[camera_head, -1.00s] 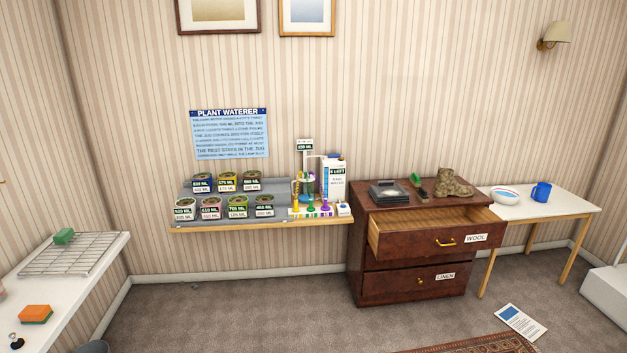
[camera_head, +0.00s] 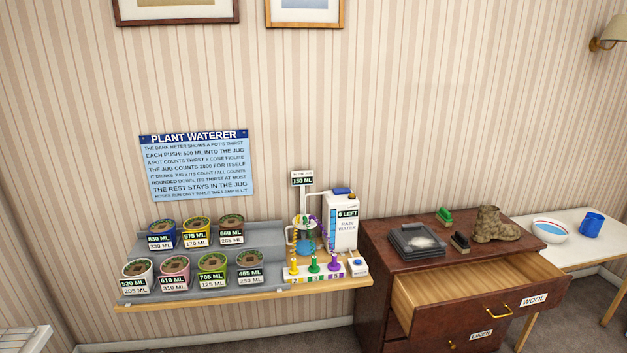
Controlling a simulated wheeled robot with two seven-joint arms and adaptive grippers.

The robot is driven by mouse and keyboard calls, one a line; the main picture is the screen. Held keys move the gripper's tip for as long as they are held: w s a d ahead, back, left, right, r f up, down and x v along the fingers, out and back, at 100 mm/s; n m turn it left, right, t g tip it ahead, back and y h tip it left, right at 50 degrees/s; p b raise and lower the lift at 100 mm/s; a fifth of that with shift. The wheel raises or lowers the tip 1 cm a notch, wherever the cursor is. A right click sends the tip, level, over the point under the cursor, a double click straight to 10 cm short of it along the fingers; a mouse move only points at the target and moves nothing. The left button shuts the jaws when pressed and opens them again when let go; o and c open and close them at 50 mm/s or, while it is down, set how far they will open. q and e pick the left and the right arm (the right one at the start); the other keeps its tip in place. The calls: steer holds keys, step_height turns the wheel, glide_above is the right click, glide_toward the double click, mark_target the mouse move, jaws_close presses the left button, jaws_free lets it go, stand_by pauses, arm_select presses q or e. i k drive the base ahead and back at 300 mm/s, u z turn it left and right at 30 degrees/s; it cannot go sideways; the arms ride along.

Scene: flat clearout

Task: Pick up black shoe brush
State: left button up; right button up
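A small dark brush (camera_head: 460,240), which looks like the black shoe brush, lies on top of the brown chest of drawers (camera_head: 385,258). It sits between a dark grey tray (camera_head: 397,249) and a brown boot (camera_head: 488,224). A green brush-like item (camera_head: 444,215) lies just behind it. Neither of my grippers shows in the head view, so I cannot tell how they are set.
The top drawer (camera_head: 440,296), labelled WOOL, stands open at the chest's front. A shelf (camera_head: 230,299) with several plant pots and a watering device is left of the chest. A white table (camera_head: 590,246) with a bowl (camera_head: 550,230) and blue mug (camera_head: 591,224) stands right.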

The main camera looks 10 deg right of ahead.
mark_target(460, 240)
steer(key=z, duration=0.4)
steer(key=i, duration=1.7)
steer(key=z, duration=0.45)
